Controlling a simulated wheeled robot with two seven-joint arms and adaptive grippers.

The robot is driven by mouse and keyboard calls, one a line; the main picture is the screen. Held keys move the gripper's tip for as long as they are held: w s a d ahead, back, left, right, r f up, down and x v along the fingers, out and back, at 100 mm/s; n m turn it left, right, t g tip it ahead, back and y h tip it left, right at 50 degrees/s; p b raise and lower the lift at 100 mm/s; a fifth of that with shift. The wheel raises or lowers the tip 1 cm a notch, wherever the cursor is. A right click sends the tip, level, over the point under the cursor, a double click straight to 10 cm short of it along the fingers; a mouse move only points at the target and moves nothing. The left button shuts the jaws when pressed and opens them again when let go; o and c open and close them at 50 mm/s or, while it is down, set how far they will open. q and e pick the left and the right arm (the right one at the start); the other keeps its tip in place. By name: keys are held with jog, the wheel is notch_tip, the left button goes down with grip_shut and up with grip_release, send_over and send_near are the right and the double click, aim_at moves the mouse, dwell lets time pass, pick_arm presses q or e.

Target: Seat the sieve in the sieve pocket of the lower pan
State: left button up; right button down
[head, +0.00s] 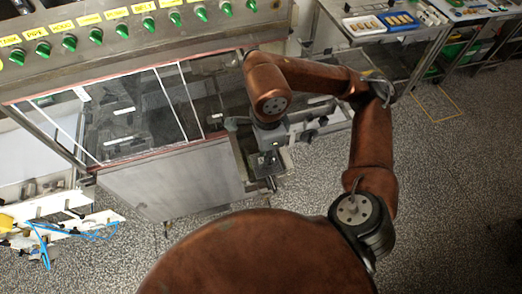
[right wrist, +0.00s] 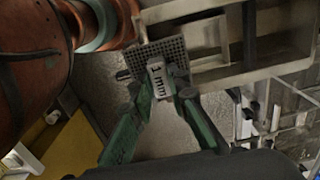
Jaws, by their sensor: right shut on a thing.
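The sieve (right wrist: 180,48) is a dark grey square mesh with a grey block marked "1 mm" (right wrist: 158,79). In the right wrist view, my right gripper (right wrist: 167,93) has its green fingers shut on this block, with the mesh beyond the fingertips. In the head view my right gripper (head: 264,163) points down at the right end of the machine; the sieve is too small and dark there to tell apart. A pale metal frame with openings (right wrist: 235,72) lies beside and beyond the mesh; I cannot tell whether they touch, or which part is the lower pan's pocket. My left gripper is not in view.
The machine's glass-fronted cabinet (head: 125,112) with a row of green knobs stands left of my right arm. A bench with a tray (head: 385,22) stands at the back right. White fixtures with blue tubing (head: 60,229) are at lower left. Speckled floor is open at right.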

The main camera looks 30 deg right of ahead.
jog(key=w+f, duration=0.2)
jog(key=f, duration=0.1)
jog(key=w+d+f+p, duration=0.1)
jog(key=w+f, duration=0.2)
jog(key=w+d+f+p, duration=0.1)
jog(key=w+f, duration=0.2)
jog(key=f, duration=0.1)
jog(key=shift+d+f, duration=0.1)
jog(key=shift+d, duration=0.1)
jog(key=shift+s, duration=0.15)
jog(key=shift+f, duration=0.2)
jog(key=c, duration=2.1)
grip_release()
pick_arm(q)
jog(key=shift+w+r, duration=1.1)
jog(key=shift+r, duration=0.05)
pick_arm(e)
jog(key=shift+o, duration=1.3)
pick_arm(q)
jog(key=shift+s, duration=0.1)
pick_arm(e)
jog(key=shift+r, duration=0.1)
